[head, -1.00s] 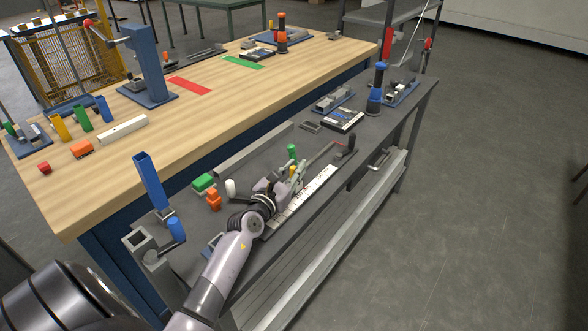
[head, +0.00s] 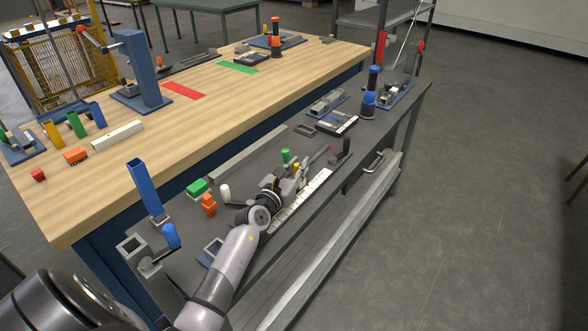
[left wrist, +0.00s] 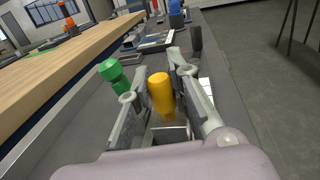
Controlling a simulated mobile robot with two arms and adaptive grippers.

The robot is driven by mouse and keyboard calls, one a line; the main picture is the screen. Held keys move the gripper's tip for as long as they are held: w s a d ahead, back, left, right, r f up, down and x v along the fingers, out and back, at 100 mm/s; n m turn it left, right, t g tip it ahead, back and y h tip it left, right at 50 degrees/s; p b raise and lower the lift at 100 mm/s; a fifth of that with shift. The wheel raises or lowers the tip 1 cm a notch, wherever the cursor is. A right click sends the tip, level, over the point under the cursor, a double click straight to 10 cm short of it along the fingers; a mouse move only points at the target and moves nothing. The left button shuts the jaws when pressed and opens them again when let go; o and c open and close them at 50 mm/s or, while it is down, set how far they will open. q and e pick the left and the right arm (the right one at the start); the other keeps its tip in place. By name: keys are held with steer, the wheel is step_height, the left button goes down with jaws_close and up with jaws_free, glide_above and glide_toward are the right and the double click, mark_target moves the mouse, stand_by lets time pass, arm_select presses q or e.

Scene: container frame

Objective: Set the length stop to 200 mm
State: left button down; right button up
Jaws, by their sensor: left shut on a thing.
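The length stop shows as a yellow-orange knob (left wrist: 161,94) standing between the fingers of my left gripper (left wrist: 158,88) in the left wrist view. My left gripper (head: 298,180) is shut on this stop. In the head view the gripper is low over the dark bench, and its fingers largely hide the stop. A white ruler scale (head: 301,200) runs along the right of the gripper; its marks are too small to read. A green knob (left wrist: 114,74) stands just left of the fingers, also in the head view (head: 286,156). My right gripper is not in view.
A black-handled lever (head: 341,156) stands beyond the scale. A white knob (head: 224,192), an orange piece (head: 208,204) and a green block (head: 197,187) lie left of the arm. A blue chute (head: 145,187) stands at the near left. The wooden table (head: 200,110) is behind.

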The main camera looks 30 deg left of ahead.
arm_select(q)
steer(key=c, duration=1.4)
jaws_free()
steer(key=shift+s, duration=0.1)
steer(key=shift+c, duration=0.2)
steer(key=s, duration=0.8)
steer(key=s+d, duration=0.1)
steer(key=s, duration=0.3)
